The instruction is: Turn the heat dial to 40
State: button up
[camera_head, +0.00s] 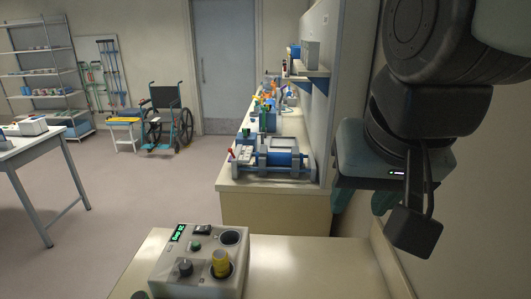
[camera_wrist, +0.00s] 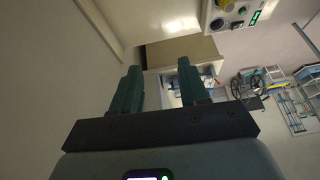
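A pale control box (camera_head: 165,285) stands on the near counter, with a small green-lit display (camera_head: 178,233) whose text is too small to read. On its top are a dark knob (camera_head: 185,267), a yellow cylinder (camera_head: 220,264) in a round well, a green button (camera_head: 196,245) and a black switch (camera_head: 202,230). I cannot tell for sure which part is the heat dial. The box also shows at the top right of the wrist view (camera_wrist: 212,18). My gripper (camera_wrist: 158,84) is open, its teal fingers apart with nothing between them. It is to the right of the box, by the wall.
Another counter (camera_head: 265,205) behind holds a blue-and-white case (camera_head: 275,160) and other items. A wall panel with a shelf (camera_head: 309,70) rises beside it. A wheelchair (camera_head: 167,115), a rack (camera_head: 45,85) and a table (camera_head: 30,150) stand farther off. The near counter right of the box is clear.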

jog(key=o, duration=0.3)
jog(key=shift+m+g, duration=0.7)
jog(key=shift+m, duration=0.1)
jog(key=w+a, duration=0.2)
jog(key=w, duration=0.1)
jog(key=w+a+f, duration=0.1)
jog(key=w+a, duration=0.2)
jog(key=w+a+f, duration=0.1)
jog(key=w+a, duration=0.2)
jog(key=w, duration=0.1)
jog(key=m+g, duration=0.3)
jog(key=m, duration=0.2)
send_over(185, 265)
notch_tip(185, 265, down, 24)
notch_tip(185, 265, down, 10)
jog(key=shift+f, duration=0.25)
jog(key=c, duration=1)
